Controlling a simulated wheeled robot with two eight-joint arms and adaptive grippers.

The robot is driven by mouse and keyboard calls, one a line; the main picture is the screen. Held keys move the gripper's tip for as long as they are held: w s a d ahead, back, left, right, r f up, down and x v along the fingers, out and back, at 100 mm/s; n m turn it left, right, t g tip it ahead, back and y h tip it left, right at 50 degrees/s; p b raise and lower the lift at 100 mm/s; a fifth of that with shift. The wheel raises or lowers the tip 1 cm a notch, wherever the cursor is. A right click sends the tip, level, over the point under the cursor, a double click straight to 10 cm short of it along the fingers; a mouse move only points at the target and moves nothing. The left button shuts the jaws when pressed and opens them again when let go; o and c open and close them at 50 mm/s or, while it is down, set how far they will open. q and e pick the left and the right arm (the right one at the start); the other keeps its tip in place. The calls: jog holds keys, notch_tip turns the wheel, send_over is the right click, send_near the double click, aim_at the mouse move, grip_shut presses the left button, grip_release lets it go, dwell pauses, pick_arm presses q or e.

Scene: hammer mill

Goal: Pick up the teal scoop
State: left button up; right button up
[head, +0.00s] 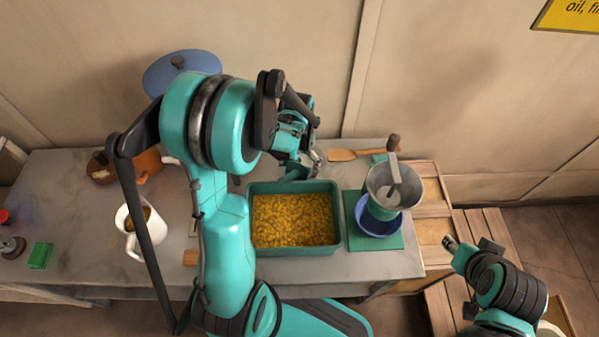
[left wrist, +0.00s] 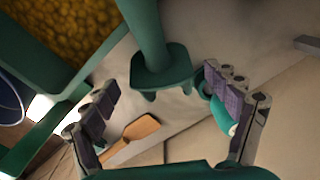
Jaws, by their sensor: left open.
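My left gripper (head: 306,160) is open behind the corn tray, low over the back of the table. In the left wrist view its two fingers (left wrist: 162,92) stand apart. A rounded teal piece (left wrist: 222,115), seemingly part of the teal scoop, shows beside and partly behind the right-hand finger; I cannot tell whether they touch. A dark green post with a forked end (left wrist: 160,70) reaches between the fingers; I cannot tell what it belongs to. The scoop is mostly hidden by my arm in the head view. My right gripper (head: 462,243) is off the table's right end.
The teal tray (head: 338,232) of yellow corn stands close in front. Right of it are a grey hopper (head: 408,190) and blue bowl (head: 378,226) on a green board (head: 390,243). A wooden spatula (head: 342,155) lies behind. A white mug (head: 122,220) stands left.

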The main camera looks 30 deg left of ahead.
aim_at(298, 173)
pick_arm(q)
notch_tip(298, 173, down, 5)
jog(key=shift+b, duration=1.15)
jog(key=shift+r, duration=0.1)
jog(key=shift+s, duration=0.1)
jog(key=shift+c, duration=0.2)
jog(key=c, duration=1.3)
jog(key=shift+r, duration=0.1)
